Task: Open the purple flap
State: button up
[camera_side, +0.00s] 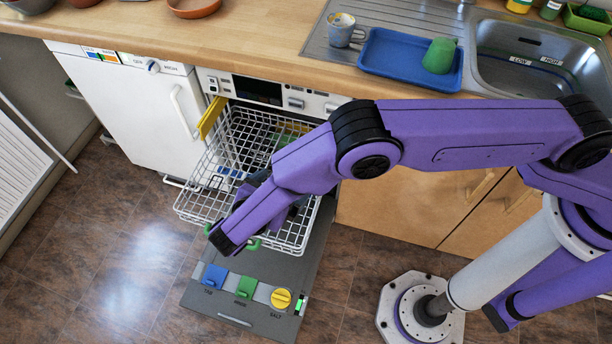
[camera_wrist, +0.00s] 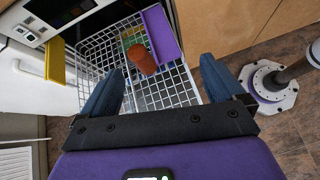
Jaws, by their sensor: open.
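The purple flap (camera_wrist: 160,34) is a flat purple panel along the right side of the white wire rack (camera_wrist: 95,50), at the top of the wrist view. In the side view my arm hides it. My gripper (camera_wrist: 162,66) is open, with its two blue fingers wide apart over the rack. The flap shows beyond the fingertips, between them and nearer the right one. I see no contact between fingers and flap. In the side view my gripper hangs over the front of the rack, mostly hidden behind my own wrist.
A yellow flap (camera_side: 211,117) stands at the rack's left side. A reddish-brown object (camera_wrist: 141,59) lies in the rack. The dishwasher door (camera_side: 240,270) is folded down below, with blue, green and yellow parts. A white cabinet (camera_side: 140,105) stands left. The counter (camera_side: 250,40) is above.

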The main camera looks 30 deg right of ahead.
notch_tip(320, 180, down, 9)
jog(key=s+n+t, duration=0.3)
jog(key=shift+h, duration=0.4)
jog(key=x, duration=1.6)
jog(key=shift+w+f, duration=0.2)
jog(key=shift+w, duration=0.25)
jog(key=c, duration=1)
